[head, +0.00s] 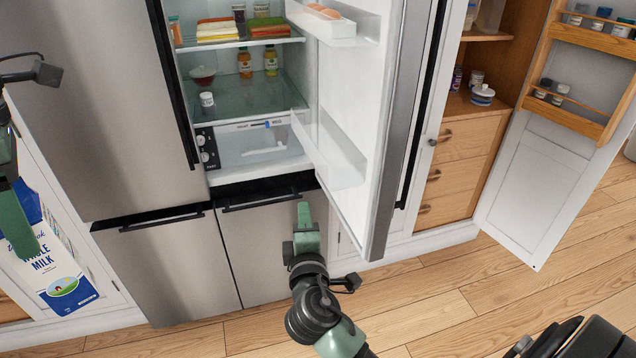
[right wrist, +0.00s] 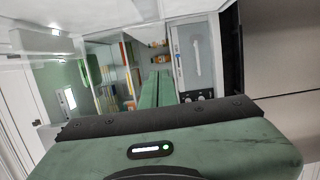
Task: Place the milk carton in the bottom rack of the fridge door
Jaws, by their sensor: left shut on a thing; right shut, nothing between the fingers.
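The milk carton (head: 58,272), white and blue with "WHOLE MILK" on it, is at the far left of the head view. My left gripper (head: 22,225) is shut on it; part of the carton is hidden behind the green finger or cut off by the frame. The fridge door (head: 362,110) stands open. Its bottom rack (head: 338,158) is a clear bin on the inner side and looks empty. My right gripper (head: 305,222) is shut and empty, in front of the lower drawers and left of the door's lower edge. Its closed fingers (right wrist: 156,92) show in the right wrist view.
A higher door rack (head: 322,28) holds eggs. Fridge shelves (head: 245,95) hold bottles, a bowl and stacked food. An open cupboard door (head: 545,165) with wooden racks stands at right. The wooden floor (head: 450,300) in front is clear.

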